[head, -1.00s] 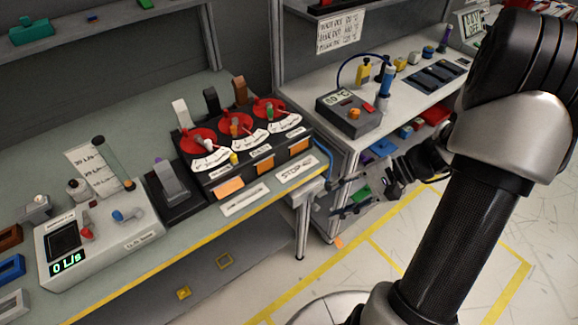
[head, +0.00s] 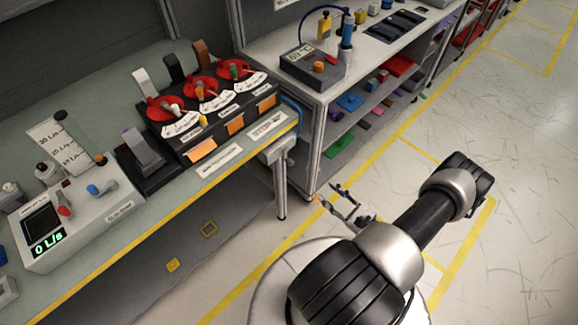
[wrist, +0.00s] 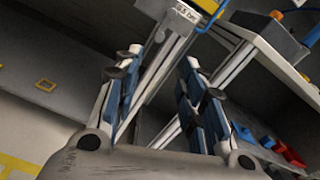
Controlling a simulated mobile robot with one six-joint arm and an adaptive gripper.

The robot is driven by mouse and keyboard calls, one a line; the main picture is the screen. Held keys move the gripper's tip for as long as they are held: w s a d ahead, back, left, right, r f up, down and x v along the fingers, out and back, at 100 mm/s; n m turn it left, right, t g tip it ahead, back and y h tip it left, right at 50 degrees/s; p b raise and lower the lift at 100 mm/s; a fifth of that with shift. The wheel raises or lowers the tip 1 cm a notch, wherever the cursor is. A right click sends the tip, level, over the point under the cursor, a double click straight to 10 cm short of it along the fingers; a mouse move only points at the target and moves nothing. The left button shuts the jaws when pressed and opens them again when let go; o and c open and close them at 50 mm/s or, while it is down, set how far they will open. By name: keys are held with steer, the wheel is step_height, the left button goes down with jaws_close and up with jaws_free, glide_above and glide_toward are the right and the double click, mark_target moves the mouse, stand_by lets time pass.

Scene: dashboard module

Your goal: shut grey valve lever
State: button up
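A large grey lever (head: 141,146) stands tilted up on a black base, on the bench between the flow box and the red-dial module; it looks like the grey valve lever, though I cannot read a label for it. My gripper (head: 347,200) hangs in front of the bench, over the floor, to the right of the lever and well apart from it. In the wrist view my gripper (wrist: 160,62) has its two fingers spread with nothing between them. The grey lever does not show in the wrist view.
The flow box (head: 75,215) reads 0 L/s. The red-dial module (head: 215,125) has white, black and brown levers behind it. A second bench with a meter box (head: 313,65) and shelves is beyond. Floor at right is clear.

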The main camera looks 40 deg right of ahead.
mark_target(292, 164)
steer(key=w+b, duration=0.1)
steer(key=w, duration=0.4)
steer(key=w+a+b, duration=0.1)
steer(key=w, duration=0.5)
steer(key=w+b, duration=0.1)
steer(key=w, duration=0.5)
steer(key=shift+a, duration=0.2)
steer(key=shift+c, duration=0.3)
jaws_close()
